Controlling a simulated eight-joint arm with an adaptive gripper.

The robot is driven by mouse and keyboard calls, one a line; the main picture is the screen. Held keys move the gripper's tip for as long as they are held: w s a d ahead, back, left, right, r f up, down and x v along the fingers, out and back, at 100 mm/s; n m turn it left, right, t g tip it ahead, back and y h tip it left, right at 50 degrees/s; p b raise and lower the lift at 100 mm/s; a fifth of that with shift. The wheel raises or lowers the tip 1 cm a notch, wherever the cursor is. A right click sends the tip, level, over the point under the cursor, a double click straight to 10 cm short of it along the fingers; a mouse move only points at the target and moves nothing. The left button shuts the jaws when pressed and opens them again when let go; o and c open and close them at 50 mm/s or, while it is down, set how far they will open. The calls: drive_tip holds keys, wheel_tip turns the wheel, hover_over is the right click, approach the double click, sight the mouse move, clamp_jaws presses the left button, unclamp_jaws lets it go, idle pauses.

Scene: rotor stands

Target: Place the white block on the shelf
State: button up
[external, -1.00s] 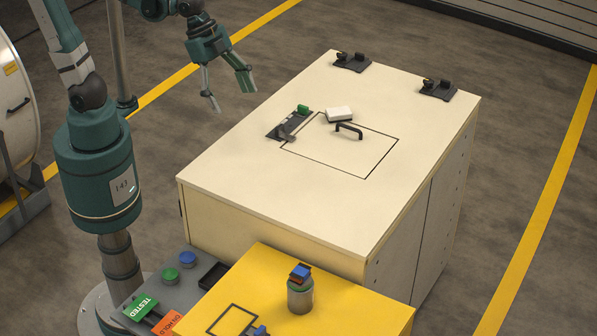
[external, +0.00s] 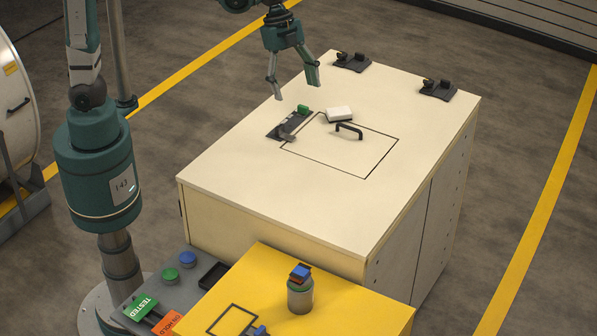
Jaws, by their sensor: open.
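The white block (external: 339,114) lies on the cream cabinet top, at the back edge of a square panel outlined in black. My gripper (external: 296,90) is open and empty. It hangs above the far left part of the cabinet top, to the left of and higher than the white block, with its fingers pointing down. No shelf can be made out for certain in this view.
The cream cabinet (external: 260,170) has a black handle (external: 348,130) on its panel. A dark latch plate with a green block (external: 303,109) sits left of the white block. Black brackets (external: 438,89) stand at the far edge. A yellow table (external: 350,310) with a cylinder (external: 300,295) is in front.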

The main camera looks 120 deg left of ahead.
drive_tip(key=w+a+f+m+h, duration=0.1)
drive_tip(key=a+f, duration=0.3)
drive_tip(key=a, duration=0.4)
drive_tip(key=a+f+m, duration=0.1)
drive_tip(key=a+f, duration=0.2)
drive_tip(key=a, duration=0.6)
drive_tip(key=m+h, duration=0.1)
drive_tip(key=m, duration=0.1)
approach(339, 111)
drive_tip(key=shift+w+a+f, duration=0.15)
drive_tip(key=shift+w+f, duration=0.05)
drive_tip(key=shift+f, duration=0.25)
drive_tip(key=shift+p+x, duration=0.3)
drive_tip(key=shift+x, duration=1)
drive_tip(key=shift+p+x, duration=0.3)
drive_tip(key=shift+x, duration=2.25)
drive_tip(key=shift+s, duration=0.15)
drive_tip(key=c, duration=1.1)
